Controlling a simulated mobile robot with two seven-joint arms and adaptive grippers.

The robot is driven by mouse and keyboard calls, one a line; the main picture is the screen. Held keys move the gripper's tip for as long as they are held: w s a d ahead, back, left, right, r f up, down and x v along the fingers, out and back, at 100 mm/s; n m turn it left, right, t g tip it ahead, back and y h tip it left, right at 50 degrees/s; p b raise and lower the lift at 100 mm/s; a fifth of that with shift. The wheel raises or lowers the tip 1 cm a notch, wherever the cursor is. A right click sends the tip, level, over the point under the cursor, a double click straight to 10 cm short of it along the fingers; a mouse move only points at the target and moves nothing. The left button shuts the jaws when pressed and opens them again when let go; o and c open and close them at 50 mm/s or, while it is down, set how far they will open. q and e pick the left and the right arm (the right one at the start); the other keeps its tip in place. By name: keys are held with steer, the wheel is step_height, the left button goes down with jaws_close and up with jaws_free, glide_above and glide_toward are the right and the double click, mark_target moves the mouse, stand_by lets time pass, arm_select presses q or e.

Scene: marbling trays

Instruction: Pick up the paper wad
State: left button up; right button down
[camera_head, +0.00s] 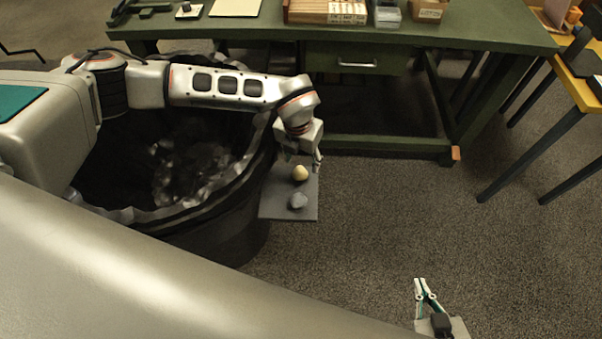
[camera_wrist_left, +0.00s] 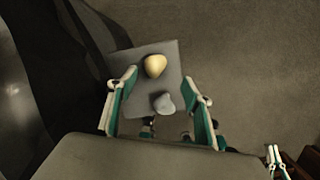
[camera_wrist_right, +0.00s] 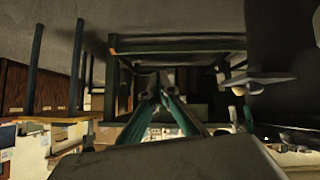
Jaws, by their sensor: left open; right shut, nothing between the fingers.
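A grey, lumpy wad (camera_head: 298,201), which looks like the paper wad, lies on a small grey board (camera_head: 271,207) beside a pale yellow rounded lump (camera_head: 300,173). The left wrist view shows the grey wad (camera_wrist_left: 163,103) nearer my wrist and the yellow lump (camera_wrist_left: 155,66) farther out. My left gripper (camera_head: 304,158) is open and empty above the board's far end. In its wrist view the spread fingers (camera_wrist_left: 160,86) frame the board. My right gripper (camera_head: 426,288) is shut and empty at lower right, away from the board; its closed fingers show in its wrist view (camera_wrist_right: 163,85).
A large black-lined bin (camera_head: 225,225) stands directly left of the board, under my left arm. A green workbench (camera_head: 455,30) with a drawer is behind, with boxes on top. A yellow-edged table (camera_head: 575,82) stands at right. The carpet between is clear.

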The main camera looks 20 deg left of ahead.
mark_target(300, 171)
arm_select(q)
steer(key=f, duration=0.2)
steer(key=f+b, duration=0.1)
steer(key=f, duration=0.2)
steer(key=f+b, duration=0.1)
steer(key=f, duration=0.1)
steer(key=shift+w+a+f, duration=0.25)
steer(key=shift+a+f, duration=0.05)
steer(key=shift+f, duration=0.05)
steer(key=shift+w+r, duration=0.1)
steer(key=shift+r, duration=0.05)
steer(key=c, duration=0.9)
